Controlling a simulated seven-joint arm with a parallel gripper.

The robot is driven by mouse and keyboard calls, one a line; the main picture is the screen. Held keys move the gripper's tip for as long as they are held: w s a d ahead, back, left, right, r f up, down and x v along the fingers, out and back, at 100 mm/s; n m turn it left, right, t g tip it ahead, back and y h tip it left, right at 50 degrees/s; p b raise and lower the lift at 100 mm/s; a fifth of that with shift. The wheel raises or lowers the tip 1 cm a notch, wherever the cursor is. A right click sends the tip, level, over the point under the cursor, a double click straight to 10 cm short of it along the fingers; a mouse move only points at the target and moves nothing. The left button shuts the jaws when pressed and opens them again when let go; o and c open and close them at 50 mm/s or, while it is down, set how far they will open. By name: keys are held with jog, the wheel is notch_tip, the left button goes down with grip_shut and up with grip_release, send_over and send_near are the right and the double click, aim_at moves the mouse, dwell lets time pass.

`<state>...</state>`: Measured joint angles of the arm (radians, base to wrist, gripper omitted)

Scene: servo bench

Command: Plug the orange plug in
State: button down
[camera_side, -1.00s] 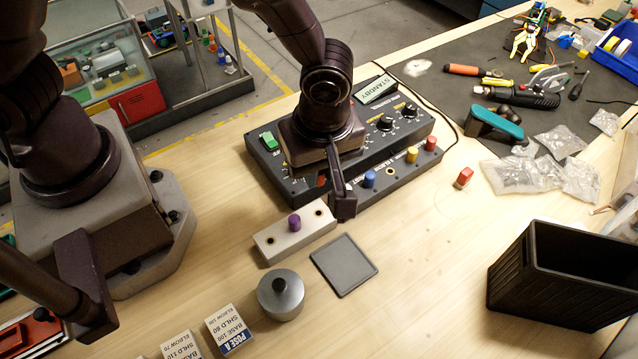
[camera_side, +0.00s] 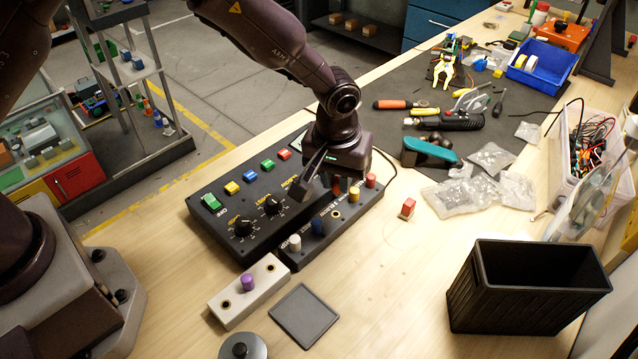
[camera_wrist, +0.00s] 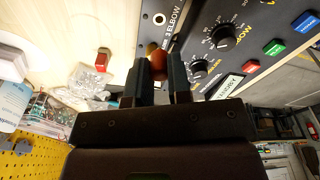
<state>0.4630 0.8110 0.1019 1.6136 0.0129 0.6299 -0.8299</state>
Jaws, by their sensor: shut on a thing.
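My gripper (camera_side: 318,182) is above the right part of the black console's socket strip (camera_side: 305,257), shut on the orange plug (camera_wrist: 158,66). In the wrist view the plug sits between the two fingertips (camera_wrist: 159,72); in the side view the orange plug (camera_side: 337,187) shows below the hand, near the yellow plug. An empty socket (camera_side: 337,213) lies between the blue plug (camera_side: 318,227) and the yellow plug (camera_side: 354,194). An empty socket marked ELBOW (camera_wrist: 160,19) shows in the wrist view. I cannot tell whether the held plug touches the strip.
A white plug (camera_side: 294,242) and a red plug (camera_side: 371,180) stand on the strip. A grey block with a purple knob (camera_side: 248,283), a dark pad (camera_side: 304,315), a red-and-white block (camera_side: 407,208) and a black bin (camera_side: 525,290) are on the bench.

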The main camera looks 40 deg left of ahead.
aim_at(337, 191)
jog(key=shift+f+m, duration=0.1)
jog(key=shift+m, duration=0.3)
jog(key=shift+f, duration=2.1)
jog(key=shift+f, duration=0.95)
dwell(2.0)
jog(key=c, duration=1)
grip_release()
jog(key=shift+r, duration=0.1)
jog(key=shift+r, duration=3.4)
jog(key=shift+s, duration=0.1)
